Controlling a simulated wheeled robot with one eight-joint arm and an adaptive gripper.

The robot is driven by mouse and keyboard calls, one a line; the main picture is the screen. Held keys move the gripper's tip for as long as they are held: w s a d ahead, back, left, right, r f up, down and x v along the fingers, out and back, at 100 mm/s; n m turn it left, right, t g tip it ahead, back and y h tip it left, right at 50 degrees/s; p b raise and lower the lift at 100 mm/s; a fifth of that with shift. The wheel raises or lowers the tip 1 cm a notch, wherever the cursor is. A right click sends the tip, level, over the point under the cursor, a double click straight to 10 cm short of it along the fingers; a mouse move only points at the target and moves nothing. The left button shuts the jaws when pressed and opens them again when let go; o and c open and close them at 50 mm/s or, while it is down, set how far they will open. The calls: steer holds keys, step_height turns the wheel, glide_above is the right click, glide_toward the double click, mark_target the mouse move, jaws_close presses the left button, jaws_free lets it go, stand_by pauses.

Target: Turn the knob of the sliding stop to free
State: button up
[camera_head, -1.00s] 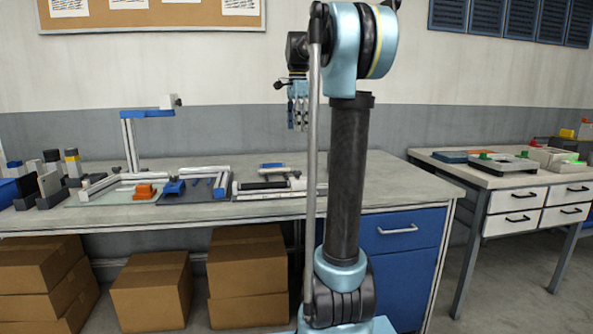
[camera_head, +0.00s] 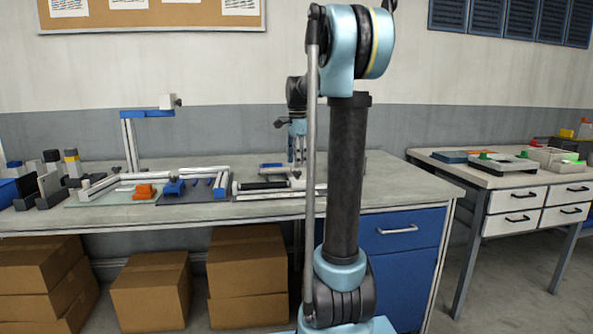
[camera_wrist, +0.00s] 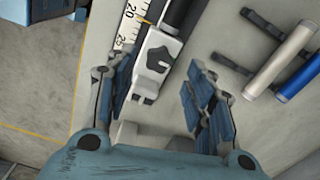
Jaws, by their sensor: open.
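In the wrist view the sliding stop is a pale block (camera_wrist: 153,75) carrying a dark, lobed knob (camera_wrist: 159,59). It sits on a rail beside a white scale (camera_wrist: 131,22) marked 20 and 25. My gripper (camera_wrist: 160,88) is open, with one blue-padded finger left of the stop and the other right of it. Neither finger clearly touches the knob, and the height above it cannot be told. In the head view my gripper (camera_head: 297,158) points down over the right part of the bench, partly hidden by my arm.
On the right of the wrist view lie a silver cylinder (camera_wrist: 280,62) and a blue one (camera_wrist: 301,78) by dark brackets. In the head view the workbench (camera_head: 250,211) also holds an orange block (camera_head: 145,191) and a tall blue-topped stand (camera_head: 130,140) at left.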

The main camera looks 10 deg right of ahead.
mark_target(297, 171)
steer(key=shift+f, duration=1.9)
steer(key=c, duration=1.1)
